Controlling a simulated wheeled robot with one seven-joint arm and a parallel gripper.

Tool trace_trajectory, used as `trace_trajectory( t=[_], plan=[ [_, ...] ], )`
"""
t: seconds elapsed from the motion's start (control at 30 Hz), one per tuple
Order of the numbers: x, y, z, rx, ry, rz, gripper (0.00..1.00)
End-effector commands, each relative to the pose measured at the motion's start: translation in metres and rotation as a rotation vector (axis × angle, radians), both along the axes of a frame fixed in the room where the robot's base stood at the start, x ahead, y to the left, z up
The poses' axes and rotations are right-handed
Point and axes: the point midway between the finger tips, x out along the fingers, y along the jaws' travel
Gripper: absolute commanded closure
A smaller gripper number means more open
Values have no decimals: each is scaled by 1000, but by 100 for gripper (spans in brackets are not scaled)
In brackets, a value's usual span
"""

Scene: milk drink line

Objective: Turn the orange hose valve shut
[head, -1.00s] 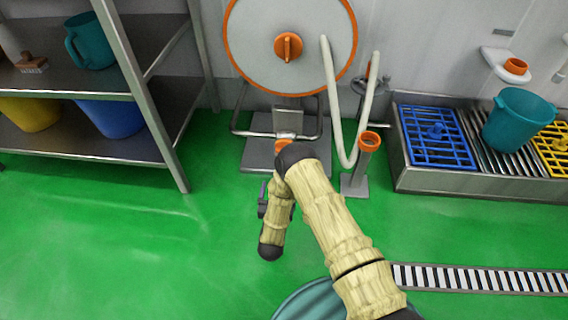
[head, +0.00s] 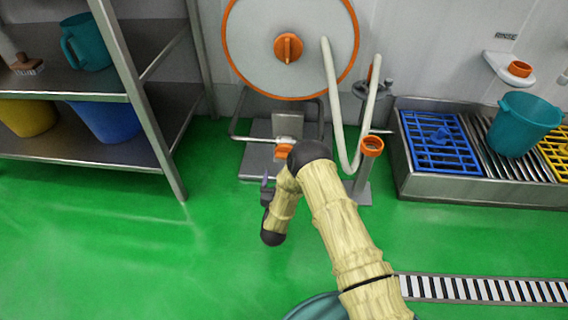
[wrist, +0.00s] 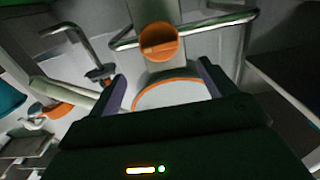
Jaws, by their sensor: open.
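An orange round knob with a raised grip bar, which looks like the hose valve (wrist: 158,41), is ahead of my gripper in the wrist view. In the head view the same valve (head: 284,151) sits low on the metal stand under the hose reel, partly beside my arm. My gripper (wrist: 162,88) is open and empty, its two purple fingers apart, with the valve beyond the fingertips and not between them. In the head view only a little of my gripper (head: 266,184) shows, left of my forearm. The orange-rimmed reel (head: 255,35) has another orange knob (head: 288,47) at its centre.
A bent metal tube frame (head: 240,118) surrounds the stand. A pale hose (head: 335,100) loops down near an orange-topped post (head: 371,146) at right. A shelf (head: 85,148) stands left and a drain trough (head: 480,190) right. Green floor before the shelf is clear.

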Motion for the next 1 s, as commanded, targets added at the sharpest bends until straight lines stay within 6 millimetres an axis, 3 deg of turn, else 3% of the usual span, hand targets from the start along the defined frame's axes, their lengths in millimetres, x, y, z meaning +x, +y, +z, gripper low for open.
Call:
trace_trajectory(
  t=[0.2,0.53,0.97,1.0],
  plan=[
    [39,-2,-4,3,-4,-3,16],
    [87,-3,-3,3,-3,-2,16],
    [97,-3,1,0,1,0,16],
    [97,-3,1,0,1,0,24]
  ],
)
